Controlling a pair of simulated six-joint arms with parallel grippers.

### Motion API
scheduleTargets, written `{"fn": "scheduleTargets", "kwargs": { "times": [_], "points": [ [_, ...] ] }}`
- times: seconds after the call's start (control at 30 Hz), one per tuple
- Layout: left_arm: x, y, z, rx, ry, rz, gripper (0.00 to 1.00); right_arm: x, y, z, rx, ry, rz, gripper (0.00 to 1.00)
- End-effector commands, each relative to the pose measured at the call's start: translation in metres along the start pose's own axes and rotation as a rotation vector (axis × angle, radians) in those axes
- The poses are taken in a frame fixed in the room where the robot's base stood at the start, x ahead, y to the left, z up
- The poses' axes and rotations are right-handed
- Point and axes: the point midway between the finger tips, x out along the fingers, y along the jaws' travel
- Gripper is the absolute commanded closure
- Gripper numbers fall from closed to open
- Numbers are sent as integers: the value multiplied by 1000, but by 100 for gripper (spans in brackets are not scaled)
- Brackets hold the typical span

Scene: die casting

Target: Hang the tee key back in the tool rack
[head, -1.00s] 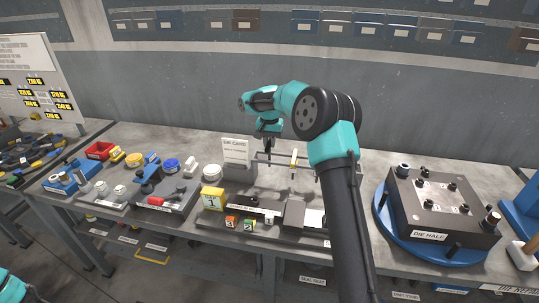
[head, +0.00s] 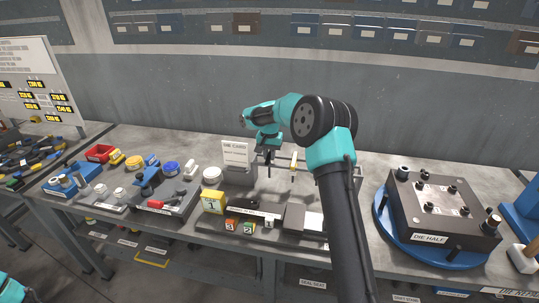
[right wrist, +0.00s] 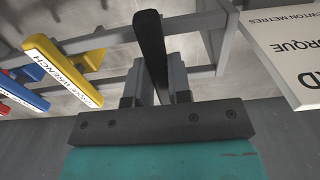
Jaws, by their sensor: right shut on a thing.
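My right gripper (head: 268,155) is low at the left end of the tool rack (head: 312,164), beside the die card. In the right wrist view my right gripper (right wrist: 156,88) is shut on the tee key (right wrist: 150,45), a dark bar that sticks out between the fingers. The grey rails of the tool rack (right wrist: 205,22) run just behind the key. I cannot tell whether the key touches them. The key's lower end is hidden. My left gripper is not in view.
A yellow-handled wrench (right wrist: 68,66) and a blue-handled tool (right wrist: 20,92) hang on the rack beside the key. The die card (head: 236,154) stands close on the other side. A die half (head: 445,208) on a blue turntable is to the right.

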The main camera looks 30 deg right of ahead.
Motion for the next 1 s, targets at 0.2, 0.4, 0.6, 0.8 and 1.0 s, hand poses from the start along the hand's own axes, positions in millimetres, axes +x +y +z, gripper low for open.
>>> {"fn": "scheduleTargets", "kwargs": {
  "times": [0.2,0.4,0.6,0.8,1.0],
  "points": [
    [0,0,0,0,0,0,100,4,0,0,0,0,0,100],
    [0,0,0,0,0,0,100,8,0,0,0,1,0,100],
    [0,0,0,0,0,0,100,8,0,0,0,1,0,62],
    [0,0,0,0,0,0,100,8,0,0,0,0,0,56],
    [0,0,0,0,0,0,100,5,0,0,0,1,0,56]
  ]
}}
